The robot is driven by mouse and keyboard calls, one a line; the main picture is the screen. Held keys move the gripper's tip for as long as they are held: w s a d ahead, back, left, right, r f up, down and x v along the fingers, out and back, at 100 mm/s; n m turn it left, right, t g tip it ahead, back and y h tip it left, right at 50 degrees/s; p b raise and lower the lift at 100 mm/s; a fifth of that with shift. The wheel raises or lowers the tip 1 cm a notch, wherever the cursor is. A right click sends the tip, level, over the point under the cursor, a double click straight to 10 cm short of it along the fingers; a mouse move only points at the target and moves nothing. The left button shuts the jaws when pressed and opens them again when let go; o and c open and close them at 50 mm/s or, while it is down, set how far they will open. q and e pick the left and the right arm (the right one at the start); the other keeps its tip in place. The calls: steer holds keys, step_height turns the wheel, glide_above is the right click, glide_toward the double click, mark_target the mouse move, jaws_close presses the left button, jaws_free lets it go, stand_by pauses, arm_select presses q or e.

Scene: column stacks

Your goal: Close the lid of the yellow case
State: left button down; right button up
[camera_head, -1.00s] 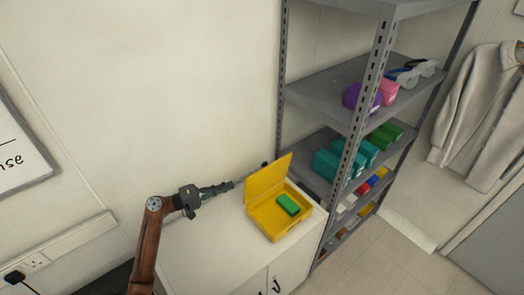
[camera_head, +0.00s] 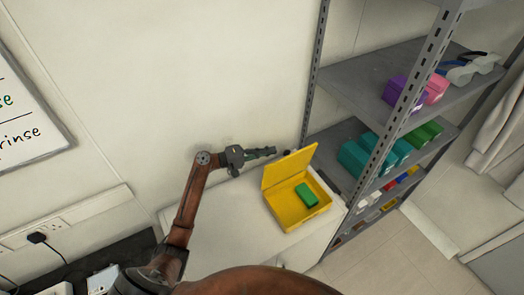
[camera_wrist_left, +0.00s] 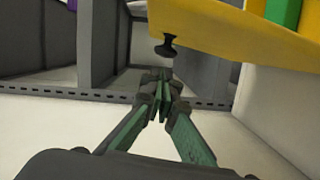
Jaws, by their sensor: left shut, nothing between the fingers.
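The yellow case (camera_head: 301,214) stands open on the white cabinet, with its lid (camera_head: 289,167) raised at the back. A green block (camera_head: 306,195) lies inside it. My left gripper (camera_head: 275,151) is shut and empty, behind and to the left of the raised lid, apart from it in the head view. In the left wrist view the shut fingertips (camera_wrist_left: 163,80) show below a yellow part of the case (camera_wrist_left: 235,30), and a dark knob (camera_wrist_left: 170,45) sits close by. My right gripper is not in view.
A grey metal shelf (camera_head: 350,92) with teal, green, purple and pink boxes stands right of the cabinet. The white cabinet top (camera_head: 225,225) is clear left of the case. A wall is close behind. A brown arm link of mine crosses the lower edge.

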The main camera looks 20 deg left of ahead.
arm_select(q)
steer(key=shift+p+x, duration=0.35)
steer(key=shift+x, duration=1.7)
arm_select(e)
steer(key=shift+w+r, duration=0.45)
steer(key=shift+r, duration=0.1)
arm_select(q)
steer(key=shift+d, duration=0.1)
